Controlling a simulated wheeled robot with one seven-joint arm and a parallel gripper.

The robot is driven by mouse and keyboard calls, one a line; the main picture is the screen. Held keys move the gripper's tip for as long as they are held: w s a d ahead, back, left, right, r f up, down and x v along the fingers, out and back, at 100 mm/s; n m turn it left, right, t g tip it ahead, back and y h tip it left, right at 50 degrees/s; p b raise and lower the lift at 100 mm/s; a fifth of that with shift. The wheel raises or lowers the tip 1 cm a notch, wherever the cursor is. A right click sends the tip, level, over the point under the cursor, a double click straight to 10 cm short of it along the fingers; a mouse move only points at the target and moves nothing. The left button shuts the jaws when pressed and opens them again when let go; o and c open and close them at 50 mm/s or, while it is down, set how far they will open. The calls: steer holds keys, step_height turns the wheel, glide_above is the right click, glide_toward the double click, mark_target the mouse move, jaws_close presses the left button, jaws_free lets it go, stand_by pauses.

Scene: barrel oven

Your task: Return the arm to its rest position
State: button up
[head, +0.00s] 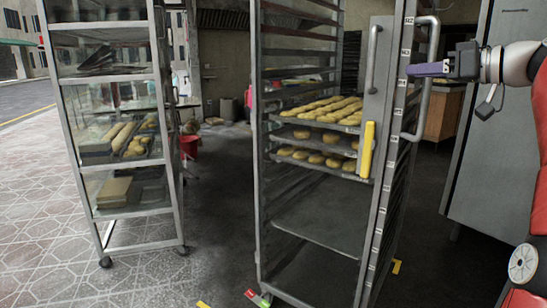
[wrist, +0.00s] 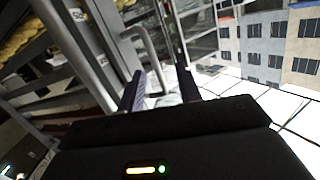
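My gripper (head: 428,69) is at the upper right of the head view, at the end of my white and black arm. It points left, close to the long metal handle on the right side of the rack (head: 378,180). In the wrist view my gripper (wrist: 160,88) shows two dark fingers standing well apart, with nothing held between them. The rack's curved handle (wrist: 150,55) shows just past the left finger in that view. I cannot tell from the head view whether the fingers touch the handle.
The tall rack holds trays of yellow dough pieces (head: 320,110). A glass-sided shelf cart (head: 125,77) with bread stands at the left. A red bucket (head: 190,146) sits behind. A large grey cabinet (head: 490,150) stands at the right. Tiled floor is clear at the lower left.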

steer(key=a+f+m+g+h, duration=0.25)
steer(key=a+f, duration=0.35)
steer(key=a, duration=0.4)
steer(key=s+a+f+m+g+h, duration=0.2)
steer(key=s+a+f+h, duration=0.2)
steer(key=s+a+f, duration=0.45)
steer(key=s+d+f+m+g+h, duration=0.1)
steer(key=s+d+f+m+h, duration=0.2)
steer(key=s+f, duration=1.9)
step_height(320, 180, down, 4)
steer(key=shift+r+g+h, duration=0.2)
steer(key=shift+g+h, duration=0.15)
steer(key=shift+h, duration=0.6)
steer(key=shift+c, duration=0.4)
